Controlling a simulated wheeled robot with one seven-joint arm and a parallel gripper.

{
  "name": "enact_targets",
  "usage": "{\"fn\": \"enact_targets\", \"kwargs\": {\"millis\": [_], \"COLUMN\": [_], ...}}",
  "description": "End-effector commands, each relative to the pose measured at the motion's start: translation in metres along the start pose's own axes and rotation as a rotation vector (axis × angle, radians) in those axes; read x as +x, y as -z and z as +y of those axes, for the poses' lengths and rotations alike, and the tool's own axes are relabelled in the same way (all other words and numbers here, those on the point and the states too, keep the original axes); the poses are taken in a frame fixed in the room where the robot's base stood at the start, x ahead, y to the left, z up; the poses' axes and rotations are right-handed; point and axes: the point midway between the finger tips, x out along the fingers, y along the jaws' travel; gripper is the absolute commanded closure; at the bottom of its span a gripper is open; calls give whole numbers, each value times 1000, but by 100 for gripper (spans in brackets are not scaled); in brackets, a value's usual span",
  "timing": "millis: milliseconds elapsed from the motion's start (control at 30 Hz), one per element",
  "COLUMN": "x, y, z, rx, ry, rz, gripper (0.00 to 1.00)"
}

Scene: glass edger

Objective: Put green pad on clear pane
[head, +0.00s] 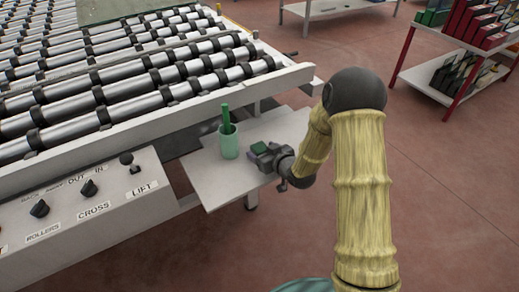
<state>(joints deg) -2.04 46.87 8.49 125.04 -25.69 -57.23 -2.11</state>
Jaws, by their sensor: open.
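A small dark green pad (260,147) lies on the grey side table at the fingers of my gripper (258,152). My gripper is open, low over the table, and comes in from the right. I cannot tell whether the pad is between the fingers or just behind them. A small purplish patch shows by the lower finger, too small to make out. I cannot make out a clear pane on the table; my gripper and arm hide part of the tabletop.
A roller conveyor (110,82) and control panel (90,205) are at left. A rack (444,80) stands at right.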

Motion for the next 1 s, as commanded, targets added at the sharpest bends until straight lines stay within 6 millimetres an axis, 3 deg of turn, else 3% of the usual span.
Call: {"fn": "enact_targets", "kwargs": {"millis": [133, 367, 467, 767, 1000], "x": [0, 0, 0, -3, -17], "y": [0, 0, 0, 7, 42], "z": [0, 0, 0, 1, 1], "rx": [0, 0, 0, 0, -2], "ry": [0, 0, 0, -1, -3], "rz": [0, 0, 0, 2, 5], "gripper": [29, 74, 80, 80, 80]}}
